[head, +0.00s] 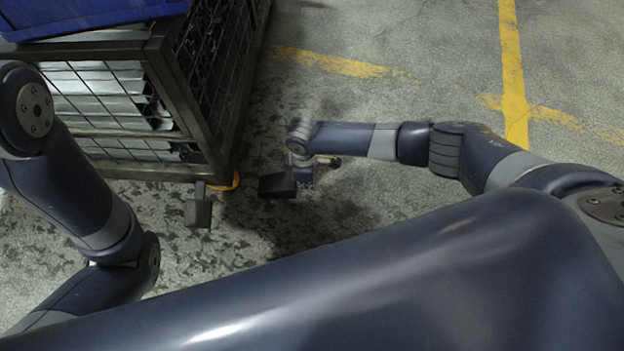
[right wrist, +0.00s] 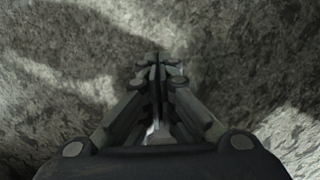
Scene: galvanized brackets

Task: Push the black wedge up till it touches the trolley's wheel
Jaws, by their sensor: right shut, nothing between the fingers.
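The black wedge (head: 277,187) is on the floor to the right of the trolley's near corner. The trolley's wheel (head: 234,182) shows only as an orange arc under that corner, with the rest hidden. A strip of floor shows between wedge and wheel. My right gripper (head: 305,182) is low at the wedge's right side, pointing down. I cannot tell whether it touches the wedge. In the right wrist view its fingers (right wrist: 157,75) are together and empty over bare floor; the wedge does not show there.
The mesh-sided trolley (head: 188,95) holds galvanized brackets (head: 105,105) and has a blue bin (head: 90,15) on top. Floor with yellow lines (head: 513,75) is clear to the right.

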